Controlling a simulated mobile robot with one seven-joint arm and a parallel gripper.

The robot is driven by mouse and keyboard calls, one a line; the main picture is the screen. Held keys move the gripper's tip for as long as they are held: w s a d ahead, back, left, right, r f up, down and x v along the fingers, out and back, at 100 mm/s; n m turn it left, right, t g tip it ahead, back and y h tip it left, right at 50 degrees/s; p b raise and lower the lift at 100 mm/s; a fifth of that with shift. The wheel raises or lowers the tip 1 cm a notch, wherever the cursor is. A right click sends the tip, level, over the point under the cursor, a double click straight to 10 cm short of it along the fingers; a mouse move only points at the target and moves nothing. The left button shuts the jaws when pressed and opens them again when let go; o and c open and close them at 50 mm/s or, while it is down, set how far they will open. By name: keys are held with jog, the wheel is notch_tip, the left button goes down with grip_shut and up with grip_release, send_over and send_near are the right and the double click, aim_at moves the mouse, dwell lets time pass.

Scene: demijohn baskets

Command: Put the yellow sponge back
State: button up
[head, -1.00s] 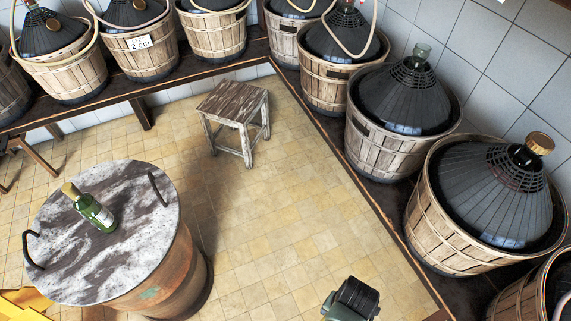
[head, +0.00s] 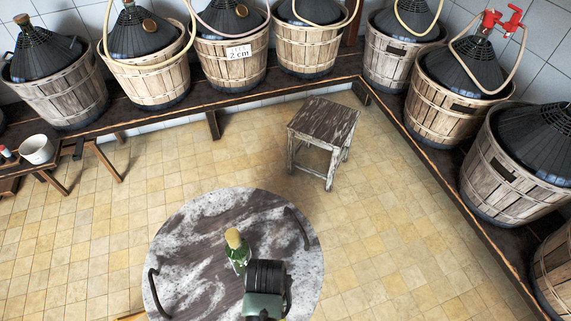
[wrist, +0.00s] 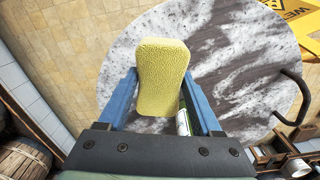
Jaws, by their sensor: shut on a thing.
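The yellow sponge (wrist: 162,85) is in the wrist view, upright between the two blue fingers of my gripper (wrist: 160,78), which is shut on it. The round marble-patterned table top (wrist: 240,60) lies below the sponge in that view.
A wooden stool (head: 322,130) stands behind the table. Demijohns in baskets (head: 232,52) line the shelf along the walls. A white pot (head: 37,150) sits on a low bench at left. A yellow sign (wrist: 288,14) lies beyond the table. Open tiled floor surrounds the table.

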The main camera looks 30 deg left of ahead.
jog(key=s+a+f+n, duration=0.1)
jog(key=s+a, duration=0.1)
jog(key=s+a+f+n, duration=0.1)
jog(key=s+a+f, duration=0.1)
jog(key=shift+a+f+n, duration=0.3)
jog(key=shift+n, duration=0.1)
jog(key=shift+f+b, duration=0.35)
jog(key=shift+f, duration=2.25)
jog(key=shift+f, duration=0.1)
jog(key=o, duration=1.3)
notch_tip(320, 180, up, 12)
jog(key=shift+r+p, duration=0.15)
jog(key=shift+p, duration=0.3)
